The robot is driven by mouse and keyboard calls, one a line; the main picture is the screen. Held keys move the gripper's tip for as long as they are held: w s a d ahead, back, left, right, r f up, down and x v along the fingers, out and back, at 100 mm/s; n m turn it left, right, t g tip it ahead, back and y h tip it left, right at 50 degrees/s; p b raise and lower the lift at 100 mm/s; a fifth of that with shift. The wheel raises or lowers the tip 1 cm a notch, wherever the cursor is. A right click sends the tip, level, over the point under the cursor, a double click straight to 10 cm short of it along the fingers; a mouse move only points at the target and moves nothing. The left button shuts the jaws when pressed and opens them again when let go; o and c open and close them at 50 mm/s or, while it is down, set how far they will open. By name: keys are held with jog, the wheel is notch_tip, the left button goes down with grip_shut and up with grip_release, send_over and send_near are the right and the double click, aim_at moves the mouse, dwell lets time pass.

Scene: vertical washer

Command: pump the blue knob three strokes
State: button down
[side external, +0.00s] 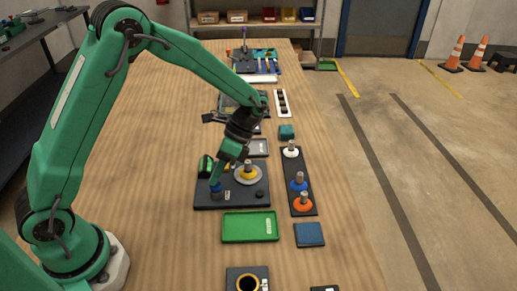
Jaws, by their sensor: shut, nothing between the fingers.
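The same plate carries a yellow piece on a pale round disc (258,178) and a green cylinder (206,166). Another blue piece (298,185) with a metal post stands on a narrow black strip (293,165) to the right, between a white piece (291,152) and an orange one (304,203).
A green tray (240,227) lies in front of the plate, with a blue square pad (309,234) to its right. A black block with a ringed hole (247,283) is at the front edge of view. Wooden table (150,170) left of the plate is clear.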

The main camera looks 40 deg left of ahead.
aim_at(218, 183)
jog(key=shift+r, duration=1.55)
jog(key=shift+r, duration=0.15)
jog(key=shift+r, duration=2.4)
jog(key=s+a+r+n+t+h, duration=0.1)
jog(key=s+a+r+n+t, duration=0.3)
jog(key=s+r+n+t, duration=0.6)
jog(key=s+t, duration=0.2)
jog(key=t, duration=0.1)
jog(key=shift+s+a+r+n, duration=0.2)
jog(key=shift+s+a+n, duration=0.1)
jog(key=shift+a, duration=0.1)
